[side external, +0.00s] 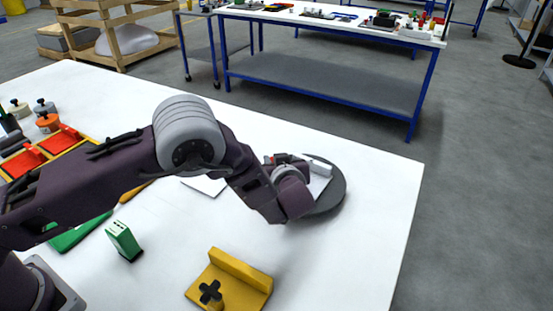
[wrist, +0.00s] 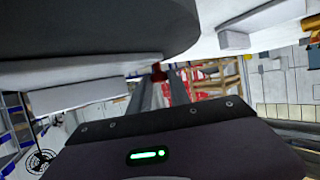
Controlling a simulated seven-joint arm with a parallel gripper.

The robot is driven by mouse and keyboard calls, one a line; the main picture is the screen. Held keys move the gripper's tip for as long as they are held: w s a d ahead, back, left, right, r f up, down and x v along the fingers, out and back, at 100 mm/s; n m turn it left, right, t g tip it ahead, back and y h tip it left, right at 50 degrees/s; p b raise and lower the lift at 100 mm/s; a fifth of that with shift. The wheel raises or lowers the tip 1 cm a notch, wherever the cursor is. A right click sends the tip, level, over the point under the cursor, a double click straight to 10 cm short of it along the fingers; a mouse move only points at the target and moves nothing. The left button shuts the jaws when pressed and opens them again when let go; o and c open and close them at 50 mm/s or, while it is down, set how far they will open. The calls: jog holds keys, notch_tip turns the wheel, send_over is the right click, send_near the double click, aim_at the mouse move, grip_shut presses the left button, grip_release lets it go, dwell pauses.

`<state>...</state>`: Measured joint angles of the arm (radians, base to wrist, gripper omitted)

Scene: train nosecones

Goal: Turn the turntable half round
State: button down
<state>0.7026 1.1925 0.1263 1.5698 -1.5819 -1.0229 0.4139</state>
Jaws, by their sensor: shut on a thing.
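The turntable (side external: 332,195) is a dark grey disc at the right part of the white table, partly hidden behind my wrist. A white block (side external: 320,166) stands on it. In the wrist view the dark turntable (wrist: 100,25) fills the top, seen at a steep tilt. A pale block (wrist: 78,96) lies just below it in the picture. My gripper (wrist: 160,76) is at the turntable, its two grey fingers close together. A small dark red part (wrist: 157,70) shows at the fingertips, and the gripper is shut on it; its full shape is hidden.
A yellow bracket with a black cross knob (side external: 228,280) stands near the front. A green block (side external: 123,240) and a flat green piece (side external: 80,234) lie at the left. An orange-red tray (side external: 40,152) and several small pots are at the far left. The table's right edge is near the turntable.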

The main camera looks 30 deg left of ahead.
jog(key=shift+s+r+n+g+y, duration=0.1)
jog(key=shift+s+n+g+y, duration=0.2)
jog(key=shift+n+y, duration=0.1)
dwell(0.4)
jog(key=c, duration=1.2)
grip_release()
jog(key=shift+c, duration=0.2)
jog(key=v, duration=0.7)
